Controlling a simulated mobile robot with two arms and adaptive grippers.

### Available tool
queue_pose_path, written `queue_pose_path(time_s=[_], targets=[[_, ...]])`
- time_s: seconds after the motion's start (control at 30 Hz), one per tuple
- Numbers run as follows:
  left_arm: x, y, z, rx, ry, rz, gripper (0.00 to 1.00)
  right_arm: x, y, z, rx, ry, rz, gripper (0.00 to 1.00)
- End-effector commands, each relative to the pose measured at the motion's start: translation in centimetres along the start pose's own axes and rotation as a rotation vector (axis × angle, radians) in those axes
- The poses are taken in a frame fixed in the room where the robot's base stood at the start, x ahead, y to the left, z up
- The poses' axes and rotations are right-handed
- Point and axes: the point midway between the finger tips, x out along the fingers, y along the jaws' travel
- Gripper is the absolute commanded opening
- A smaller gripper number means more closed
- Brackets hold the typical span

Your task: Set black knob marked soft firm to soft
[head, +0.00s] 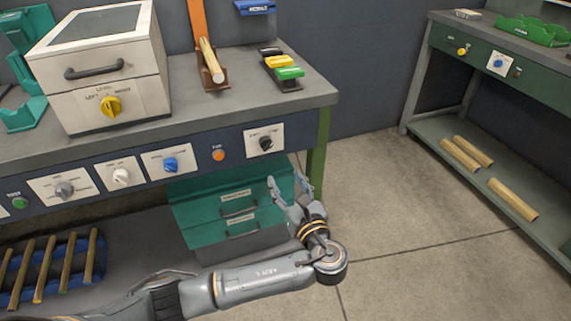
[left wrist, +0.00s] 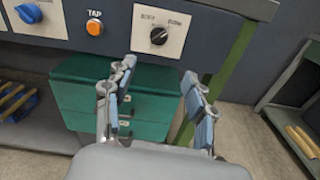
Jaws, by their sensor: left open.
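The black knob (head: 265,142) sits on a white plate at the right end of the bench's dark blue front panel. It also shows in the left wrist view (left wrist: 158,36), near the top, with two small words above it that are too blurred to read surely. A light pointer mark on the knob seems to lean to the upper right. My left gripper (head: 288,184) is open and empty, below and in front of the knob, apart from it. In the left wrist view its two fingers (left wrist: 160,75) stand spread below the plate. My right gripper is not in view.
An orange TAP button (head: 218,155) and a blue knob (head: 171,164) lie left of the black knob. Green drawers (head: 225,225) stand beneath the panel, close to my gripper. A green bench leg (head: 318,155) is to the right. Open floor (head: 390,230) lies further right.

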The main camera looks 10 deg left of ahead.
Motion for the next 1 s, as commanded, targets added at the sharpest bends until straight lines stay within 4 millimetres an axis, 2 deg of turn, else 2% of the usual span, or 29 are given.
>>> queue_pose_path(time_s=[0.17,0.7,0.83,1.0], targets=[[1.2,0.2,0.6,0.015,-0.018,0.010,0.56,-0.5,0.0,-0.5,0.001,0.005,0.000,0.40],[11.6,0.2,0.5,0.013,-0.013,0.009,0.56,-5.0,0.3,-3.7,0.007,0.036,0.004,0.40],[13.0,0.2,0.6,0.012,-0.013,0.008,0.56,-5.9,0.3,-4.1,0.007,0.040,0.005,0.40],[13.6,0.2,0.6,0.011,-0.011,0.006,0.56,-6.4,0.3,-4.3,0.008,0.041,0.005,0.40]])
